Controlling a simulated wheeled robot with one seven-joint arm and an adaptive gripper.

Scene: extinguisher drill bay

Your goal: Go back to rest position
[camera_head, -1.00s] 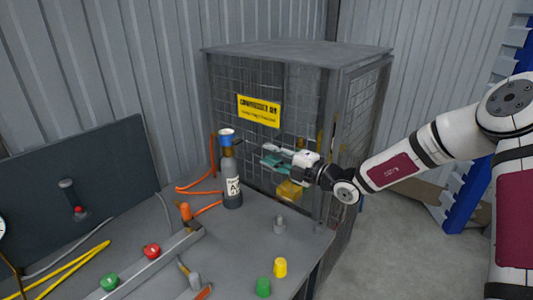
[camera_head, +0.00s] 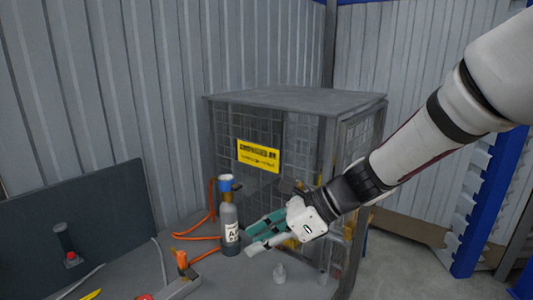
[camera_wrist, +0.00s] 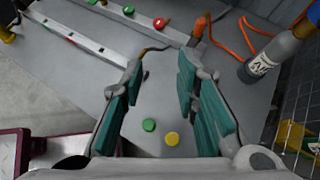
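My gripper (camera_head: 262,232) is above the grey workbench, just right of the grey gas cylinder (camera_head: 229,222) with its blue top and white label. In the wrist view its two teal-padded fingers (camera_wrist: 158,88) are apart, with only the bench top seen between them. My arm reaches in from the upper right. The cylinder also shows in the wrist view (camera_wrist: 262,62), standing upright to the right of the fingers and apart from them.
A mesh cage (camera_head: 300,98) with a yellow sign (camera_head: 258,156) stands behind the bench. Orange hose (camera_head: 197,237) lies left of the cylinder. Blue racking (camera_head: 480,205) stands at right.

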